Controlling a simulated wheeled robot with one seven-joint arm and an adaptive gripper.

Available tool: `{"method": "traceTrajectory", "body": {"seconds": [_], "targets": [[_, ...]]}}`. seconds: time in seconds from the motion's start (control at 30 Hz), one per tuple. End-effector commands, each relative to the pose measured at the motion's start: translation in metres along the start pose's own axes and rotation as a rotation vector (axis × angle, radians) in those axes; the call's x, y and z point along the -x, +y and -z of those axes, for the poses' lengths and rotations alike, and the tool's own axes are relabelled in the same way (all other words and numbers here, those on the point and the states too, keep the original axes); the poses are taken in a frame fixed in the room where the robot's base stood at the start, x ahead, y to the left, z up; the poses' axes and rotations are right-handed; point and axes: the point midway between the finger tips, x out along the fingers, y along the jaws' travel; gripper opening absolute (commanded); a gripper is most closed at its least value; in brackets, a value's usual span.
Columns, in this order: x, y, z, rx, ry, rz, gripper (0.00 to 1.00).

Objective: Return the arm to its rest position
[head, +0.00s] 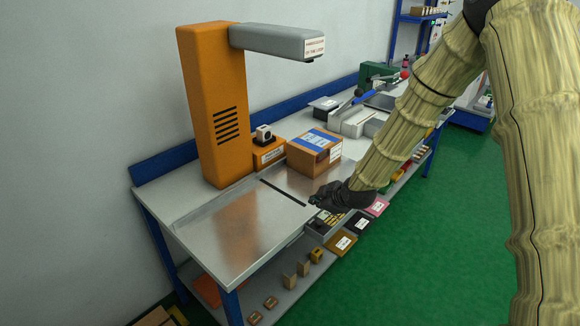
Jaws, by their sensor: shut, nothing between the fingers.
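My gripper (318,198) is at the end of my sleeved arm, which comes in from the upper right. It is shut and holds nothing that I can see. It hangs near the front edge of the metal bench (236,228), to the right of a dark slot (283,192) in the bench top. A brown carton (308,158) with blue tape on top stands on the bench behind my gripper. It looks apart from my gripper, though I cannot tell the exact gap.
An orange machine column (213,105) with a grey overhead arm (275,40) stands on the bench at left. A small orange device (268,152) sits beside the carton. The lower shelf (285,290) holds several small boxes. Green floor (420,250) is clear in front.

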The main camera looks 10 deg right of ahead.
Motion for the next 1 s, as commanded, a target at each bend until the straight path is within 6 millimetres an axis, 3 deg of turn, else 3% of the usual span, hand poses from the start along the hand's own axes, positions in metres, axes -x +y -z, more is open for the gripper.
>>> {"method": "traceTrajectory", "body": {"seconds": [0.13,0.27,0.57,0.77,1.0], "targets": [[-0.004,-0.016,-0.009,-0.032,-0.015,0.018,0.00],[-0.010,-0.059,-0.032,-0.127,-0.057,0.062,0.00],[-0.006,-0.201,-0.108,-0.452,-0.239,0.176,0.00],[0.021,-0.300,-0.161,-0.681,-0.408,0.221,0.00],[0.078,-0.407,-0.218,-0.932,-0.640,0.223,0.00]]}}
